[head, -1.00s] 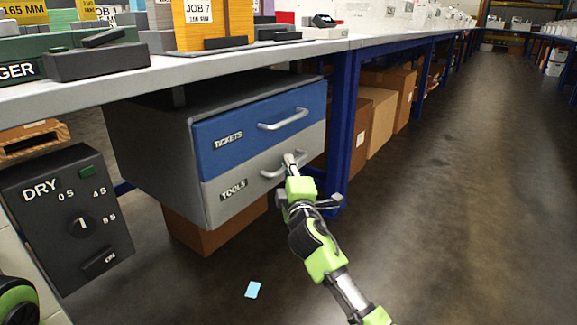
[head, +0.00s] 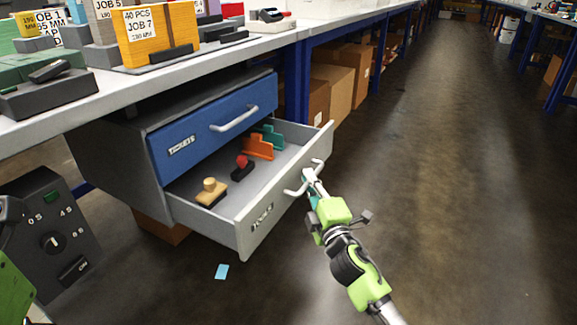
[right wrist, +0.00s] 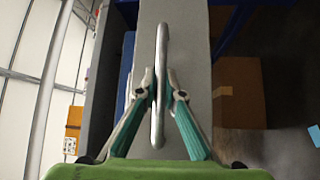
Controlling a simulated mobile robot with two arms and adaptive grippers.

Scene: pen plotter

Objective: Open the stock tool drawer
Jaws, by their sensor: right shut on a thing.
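The grey tools drawer (head: 262,222) is pulled well out below the blue tickets drawer (head: 212,135), which is shut. My right gripper (head: 311,182) is shut on the tools drawer's handle (head: 318,166). In the right wrist view the fingers (right wrist: 159,92) close on both sides of the handle bar (right wrist: 161,50). Inside the drawer lie a wooden-handled stamp (head: 210,190), a red-topped black stamp (head: 242,165), an orange piece (head: 258,147) and a teal piece (head: 272,135). My left gripper does not show.
The workbench (head: 200,70) with job holders is above the drawers. A black dial box (head: 48,235) stands at left. Cardboard boxes (head: 335,90) sit under the bench. A blue slip (head: 222,271) lies on the floor. The aisle at right is clear.

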